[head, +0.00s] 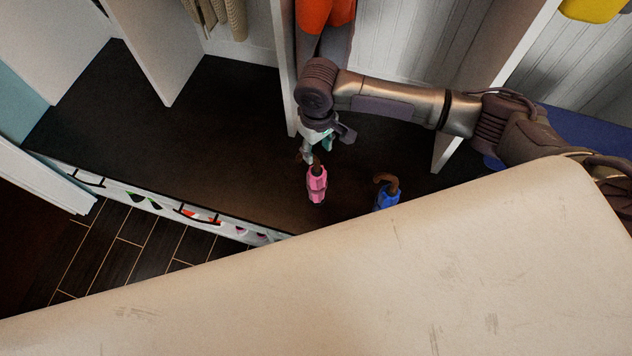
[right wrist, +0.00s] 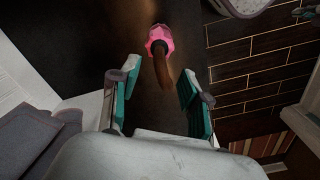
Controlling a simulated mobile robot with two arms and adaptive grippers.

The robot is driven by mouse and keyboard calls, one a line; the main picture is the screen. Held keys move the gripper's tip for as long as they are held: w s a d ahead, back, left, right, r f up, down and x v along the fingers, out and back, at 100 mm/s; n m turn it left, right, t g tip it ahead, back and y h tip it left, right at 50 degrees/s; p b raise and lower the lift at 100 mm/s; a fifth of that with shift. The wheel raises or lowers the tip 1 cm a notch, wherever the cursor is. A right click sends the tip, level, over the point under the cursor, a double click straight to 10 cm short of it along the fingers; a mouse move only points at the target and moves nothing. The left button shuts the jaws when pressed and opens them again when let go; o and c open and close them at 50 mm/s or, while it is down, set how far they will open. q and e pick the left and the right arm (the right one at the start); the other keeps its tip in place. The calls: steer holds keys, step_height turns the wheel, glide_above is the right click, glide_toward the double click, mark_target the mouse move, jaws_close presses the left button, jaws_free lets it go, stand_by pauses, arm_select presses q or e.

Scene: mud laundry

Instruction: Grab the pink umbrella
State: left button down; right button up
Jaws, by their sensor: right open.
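The pink umbrella (head: 317,186) is on the dark bench top in the head view, with its brown handle pointing up toward my right gripper (head: 316,150). In the right wrist view the pink umbrella (right wrist: 160,37) is at the top middle, and its brown handle (right wrist: 163,70) extends down toward the gap between the fingers. My right gripper (right wrist: 157,90) is open with green-lined fingers on either side of that gap. No contact with the handle shows, and how deep the handle sits is hard to tell. My left gripper is not in view.
A blue umbrella-like item (head: 387,196) with a brown hooked handle stands to the right of the pink one. White upright panels (head: 160,50) divide the back of the dark bench (head: 200,150). Orange clothing (head: 322,14) hangs above. The bench's left part is clear.

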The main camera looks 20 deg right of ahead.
mark_target(317, 158)
step_height(317, 158, down, 3)
steer(key=shift+w+r, duration=0.15)
steer(key=shift+r, duration=0.05)
steer(key=shift+f, duration=0.6)
step_height(317, 158, down, 4)
steer(key=shift+r, duration=0.15)
steer(key=shift+f, duration=0.6)
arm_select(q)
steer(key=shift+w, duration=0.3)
arm_select(e)
jaws_close()
